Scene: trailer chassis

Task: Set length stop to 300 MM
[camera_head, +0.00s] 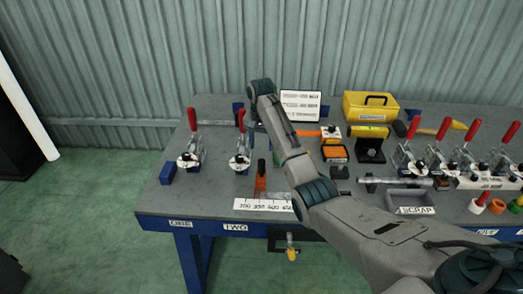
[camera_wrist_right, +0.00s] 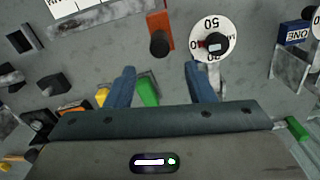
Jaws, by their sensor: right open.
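The white length scale (camera_head: 264,205) lies near the table's front edge; its figures are too small to read surely. An orange block (camera_head: 260,180), apparently the length stop, stands just behind it. In the right wrist view the orange block (camera_wrist_right: 160,28) has a black knob and stands beside the scale (camera_wrist_right: 85,8). I cannot tell which mark it is at. My right gripper (camera_wrist_right: 160,70) is open and empty, apart from the block, with its fingers short of the knob. In the head view my right arm hides its fingers. My left gripper is not in view.
A red-handled clamp (camera_head: 240,160) with a white dial (camera_wrist_right: 212,38) stands beside the block. Another clamp (camera_head: 190,158) and a blue block (camera_head: 167,174) are further left. A green part (camera_wrist_right: 147,90) shows between my fingers. A scrap tray (camera_head: 408,198) and several clamps are right.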

